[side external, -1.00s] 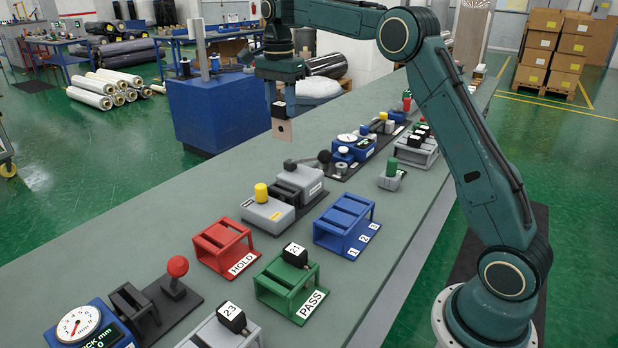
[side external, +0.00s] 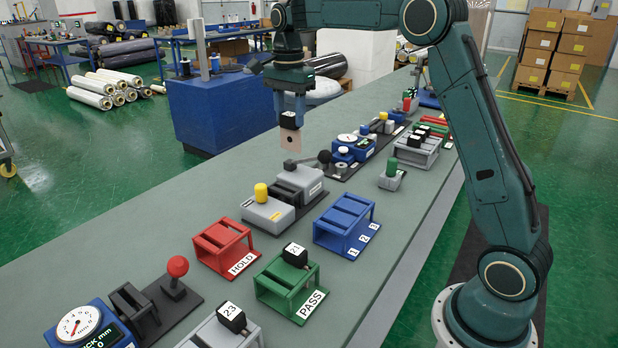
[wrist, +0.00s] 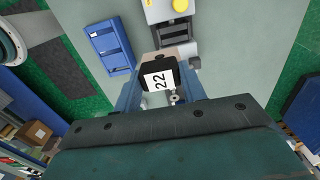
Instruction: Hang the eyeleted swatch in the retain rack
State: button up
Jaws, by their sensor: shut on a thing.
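My gripper (side external: 291,108) is shut on a black block labelled 22 (wrist: 157,79). A pinkish-beige swatch (side external: 291,142) with a small dark eyelet hole hangs below the block, clear of the bench. In the wrist view the swatch (wrist: 168,53) shows just beyond the block, partly hidden by it. A blue slotted rack labelled 1, 2, 3 (side external: 345,222) stands on the bench, nearer the side camera than my gripper. It also shows at upper left in the wrist view (wrist: 108,46). No rack has a readable "retain" label.
A red HOLD rack (side external: 224,243) and a green PASS rack (side external: 287,288), with block 21 (side external: 295,255), stand nearer the side camera. A grey device with a yellow knob (side external: 268,211) and a dark-handled press (side external: 300,182) lie near the swatch. Bare bench is left of them.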

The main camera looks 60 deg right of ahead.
jog(key=s+a+f, duration=0.2)
jog(key=s+f, duration=0.1)
jog(key=s, duration=0.4)
jog(key=s+a+f, duration=0.2)
jog(key=s+f, duration=0.1)
jog(key=s, duration=0.5)
jog(key=shift+f, duration=0.4)
jog(key=shift+f, duration=0.15)
jog(key=shift+f, duration=2.3)
jog(key=shift+f, duration=0.3)
jog(key=shift+f, duration=3)
